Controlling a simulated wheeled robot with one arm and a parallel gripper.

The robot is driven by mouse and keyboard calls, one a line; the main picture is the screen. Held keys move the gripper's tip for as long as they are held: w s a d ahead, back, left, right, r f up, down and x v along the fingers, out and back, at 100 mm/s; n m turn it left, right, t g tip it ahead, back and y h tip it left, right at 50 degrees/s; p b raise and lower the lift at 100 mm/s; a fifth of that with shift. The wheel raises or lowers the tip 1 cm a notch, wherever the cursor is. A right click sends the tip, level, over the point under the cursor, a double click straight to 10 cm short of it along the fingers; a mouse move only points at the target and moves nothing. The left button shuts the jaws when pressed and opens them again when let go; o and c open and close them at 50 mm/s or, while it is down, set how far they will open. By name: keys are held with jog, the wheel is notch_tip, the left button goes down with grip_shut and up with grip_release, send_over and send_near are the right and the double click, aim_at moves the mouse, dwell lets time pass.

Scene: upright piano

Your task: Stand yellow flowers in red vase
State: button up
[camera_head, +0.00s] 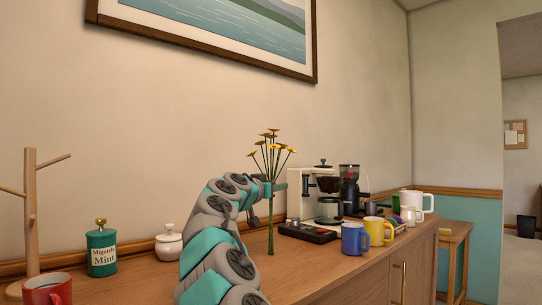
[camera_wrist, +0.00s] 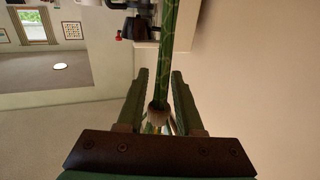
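The yellow flowers (camera_head: 272,148) stand upright at my gripper (camera_head: 272,188), above the wooden top. Their blooms are up, and their green stems hang down below it. In the wrist view the green stems (camera_wrist: 170,45) pass between the two fingers of my gripper (camera_wrist: 160,74), which are closed around them. The stems' lower end shows against the wooden top in the head view; whether it touches is unclear. I see no red vase in either view. A red mug (camera_head: 47,290) is at the lower left of the head view, partly cut off by the frame.
A mug tree (camera_head: 31,220), a green tin (camera_head: 101,254) and a white lidded jar (camera_head: 169,244) stand left of my arm. A black device (camera_head: 307,232), coffee maker (camera_head: 315,195), blue mug (camera_head: 354,239) and yellow mug (camera_head: 376,231) stand to the right. A wall with a picture rises behind.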

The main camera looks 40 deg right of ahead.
grip_shut()
dwell(0.5)
